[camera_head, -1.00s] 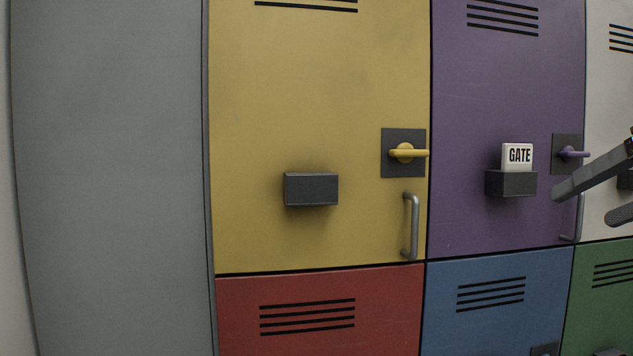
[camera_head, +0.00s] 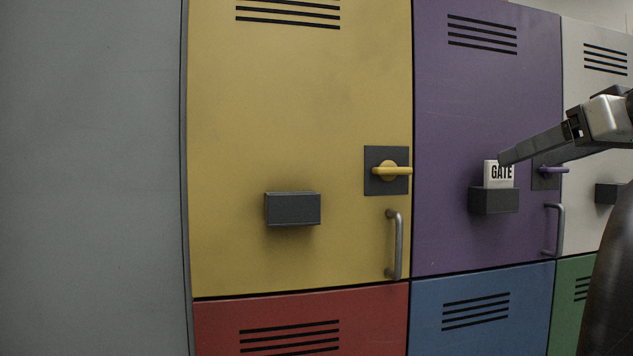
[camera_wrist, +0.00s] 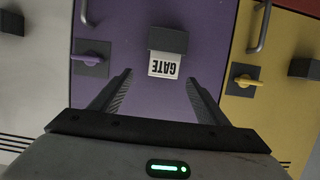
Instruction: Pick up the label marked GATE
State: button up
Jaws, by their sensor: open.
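The white label marked GATE (camera_head: 497,174) stands upright in a dark holder (camera_head: 493,201) on the purple locker door (camera_head: 480,110). In the wrist view the label (camera_wrist: 165,65) appears upside down, with the holder (camera_wrist: 168,39) beyond it. My gripper (camera_wrist: 160,82) is open, its two fingers spread to either side of the label's line, with nothing between them. In the head view one finger of my gripper (camera_head: 504,159) overlaps the label's upper right corner. I cannot tell whether it touches.
A purple handle (camera_head: 553,170) and a grey pull bar (camera_head: 559,230) sit right of the holder. The yellow door (camera_head: 300,110) to the left has an empty-looking dark holder (camera_head: 292,209) and a yellow handle (camera_head: 390,171). Red, blue and green doors lie below.

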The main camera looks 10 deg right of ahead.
aim_at(502, 172)
jog(key=x, duration=0.3)
jog(key=p+x, duration=0.1)
jog(key=shift+w+a+f, duration=0.25)
jog(key=shift+a+f, duration=0.1)
jog(key=shift+a, duration=0.05)
jog(key=shift+w+f, duration=0.2)
jog(key=shift+w, duration=0.15)
jog(key=c, duration=1.1)
